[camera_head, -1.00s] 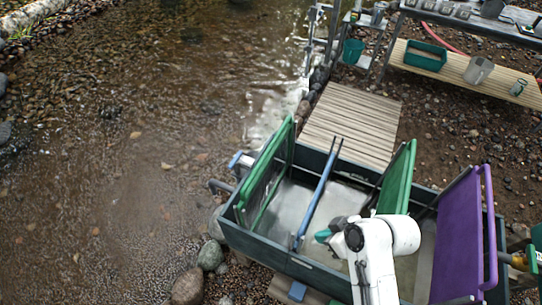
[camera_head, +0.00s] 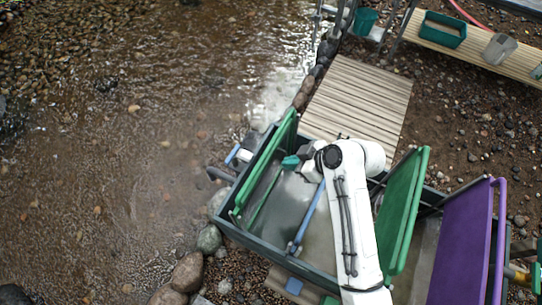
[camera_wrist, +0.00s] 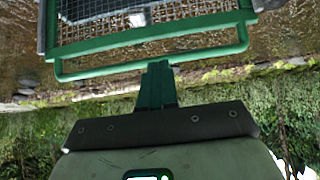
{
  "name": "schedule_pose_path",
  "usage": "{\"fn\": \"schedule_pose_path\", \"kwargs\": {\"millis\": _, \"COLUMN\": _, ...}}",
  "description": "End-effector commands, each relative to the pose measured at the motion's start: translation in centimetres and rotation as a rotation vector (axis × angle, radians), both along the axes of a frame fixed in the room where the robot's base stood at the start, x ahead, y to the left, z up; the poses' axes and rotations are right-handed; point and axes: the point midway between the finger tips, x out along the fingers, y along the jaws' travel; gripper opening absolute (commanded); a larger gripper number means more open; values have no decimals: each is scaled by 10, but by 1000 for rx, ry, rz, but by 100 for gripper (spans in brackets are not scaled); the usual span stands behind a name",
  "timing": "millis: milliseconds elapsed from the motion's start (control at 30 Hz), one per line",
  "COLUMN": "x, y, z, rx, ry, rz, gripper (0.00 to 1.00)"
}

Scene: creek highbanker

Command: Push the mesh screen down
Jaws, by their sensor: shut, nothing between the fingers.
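The mesh screen (camera_head: 268,160) is a green-framed panel tilted up steeply at the left end of the box, seen nearly edge-on in the head view. In the wrist view the mesh screen (camera_wrist: 150,42) shows its wire mesh, green frame and a bar along the near edge. My gripper (camera_head: 288,162) is shut and empty, just right of the raised screen. In the wrist view the shut fingers (camera_wrist: 157,75) reach up to the frame's lower bar; I cannot tell whether they touch it.
The long dark-green box (camera_head: 318,272) also holds a blue bar (camera_head: 305,222), a green panel (camera_head: 402,205) and a purple panel (camera_head: 463,245), both raised, right of my arm. A slatted wooden platform (camera_head: 358,105) lies behind. Creek water (camera_head: 120,150) fills the left side.

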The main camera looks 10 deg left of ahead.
Motion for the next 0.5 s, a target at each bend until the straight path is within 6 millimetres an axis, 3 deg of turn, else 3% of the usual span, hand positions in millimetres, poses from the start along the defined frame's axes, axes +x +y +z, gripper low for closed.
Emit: {"fn": "schedule_pose_path", "kwargs": {"millis": 500, "x": 19, "y": 53, "z": -56, "rx": -1, "ry": 0, "rz": 1, "gripper": 0}}
